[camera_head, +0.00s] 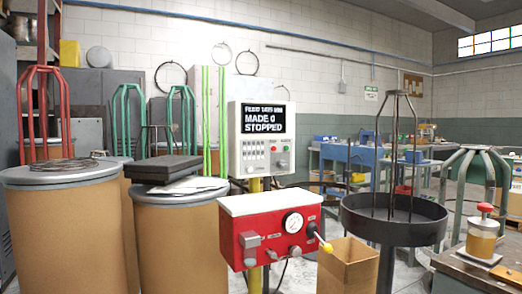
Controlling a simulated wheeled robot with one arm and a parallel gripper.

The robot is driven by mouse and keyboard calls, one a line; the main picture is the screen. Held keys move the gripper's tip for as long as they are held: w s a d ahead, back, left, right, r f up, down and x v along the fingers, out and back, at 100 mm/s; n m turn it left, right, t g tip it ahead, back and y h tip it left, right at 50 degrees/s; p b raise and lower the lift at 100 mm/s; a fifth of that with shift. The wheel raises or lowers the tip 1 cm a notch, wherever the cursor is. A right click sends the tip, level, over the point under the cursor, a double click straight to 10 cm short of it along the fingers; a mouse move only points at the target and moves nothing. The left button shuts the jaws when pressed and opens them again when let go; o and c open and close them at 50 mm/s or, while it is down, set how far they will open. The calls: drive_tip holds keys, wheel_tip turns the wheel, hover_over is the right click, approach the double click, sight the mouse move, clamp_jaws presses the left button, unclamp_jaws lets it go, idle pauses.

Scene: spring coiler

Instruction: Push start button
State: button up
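A pale control panel (262,168) stands on a yellow post near the middle of the view. Its dark screen (264,119) shows a feed line, "MADE 0" and "STOPPED". Below the screen are rows of small keys (253,153).
A red box (268,204) with a gauge and a yellow-tipped lever stands in front of the post. An open carton (348,262) and a dark round pan (393,208) are to its right. Large drums (66,245) fill the left. A bench (478,262) is at right.

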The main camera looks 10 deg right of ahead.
drive_tip(key=shift+c, duration=0.4)
clamp_jaws()
idle(1.3)
